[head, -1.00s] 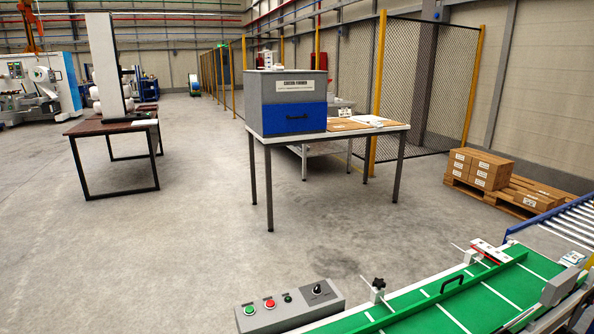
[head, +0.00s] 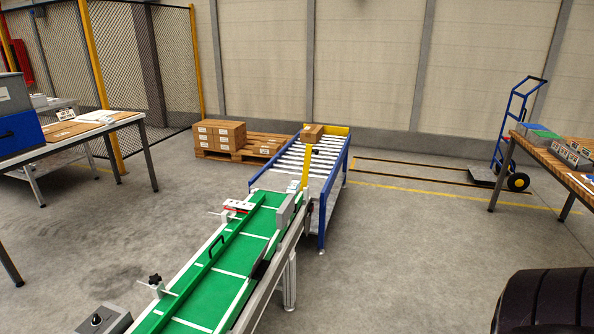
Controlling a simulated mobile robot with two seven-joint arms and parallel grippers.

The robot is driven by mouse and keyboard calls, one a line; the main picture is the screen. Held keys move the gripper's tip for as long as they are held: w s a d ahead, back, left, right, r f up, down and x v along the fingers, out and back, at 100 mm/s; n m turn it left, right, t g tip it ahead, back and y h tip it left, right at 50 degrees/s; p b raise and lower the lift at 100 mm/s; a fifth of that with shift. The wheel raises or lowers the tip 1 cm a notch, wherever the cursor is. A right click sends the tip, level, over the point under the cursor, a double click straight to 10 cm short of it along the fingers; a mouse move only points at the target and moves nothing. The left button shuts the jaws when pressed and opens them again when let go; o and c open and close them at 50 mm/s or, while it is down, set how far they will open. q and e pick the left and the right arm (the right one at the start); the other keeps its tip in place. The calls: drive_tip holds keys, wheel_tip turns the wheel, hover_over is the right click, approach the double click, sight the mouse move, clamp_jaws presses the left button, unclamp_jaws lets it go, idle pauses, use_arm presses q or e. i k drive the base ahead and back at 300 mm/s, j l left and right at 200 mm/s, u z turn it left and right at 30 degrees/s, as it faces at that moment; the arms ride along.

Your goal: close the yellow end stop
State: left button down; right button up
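A narrow yellow bar (head: 305,171) stands upright, slightly tilted, where the green belt conveyor (head: 211,290) meets the blue-framed roller conveyor (head: 290,165). A yellow plate (head: 338,130) also stands across the far end of the rollers, partly behind a small brown carton (head: 312,133). I cannot tell for certain which of the two yellow pieces is the end stop. Neither of my grippers is in view.
A pallet of cartons (head: 215,137) lies left of the rollers. A hand truck (head: 513,130) and a wooden-topped table (head: 555,165) stand at the right. A grey-legged table (head: 75,130) is at the left. Open floor lies right of the conveyors.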

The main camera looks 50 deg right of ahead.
sight(309, 150)
drive_tip(key=z, duration=1.65)
drive_tip(key=i+l+u, duration=0.1)
drive_tip(key=u, duration=0.25)
drive_tip(key=i+l+u, duration=0.15)
drive_tip(key=u, duration=0.15)
drive_tip(key=i+l+u, duration=0.35)
drive_tip(key=i+l, duration=0.2)
drive_tip(key=l, duration=0.25)
drive_tip(key=i+l, duration=0.2)
drive_tip(key=l, duration=0.15)
drive_tip(key=i+l, duration=0.2)
drive_tip(key=l, duration=0.15)
drive_tip(key=i+l+u, duration=0.1)
drive_tip(key=l, duration=0.25)
drive_tip(key=i+l, duration=0.45)
drive_tip(key=l, duration=0.25)
drive_tip(key=i+l, duration=0.2)
drive_tip(key=l, duration=0.2)
drive_tip(key=j+u, duration=0.05)
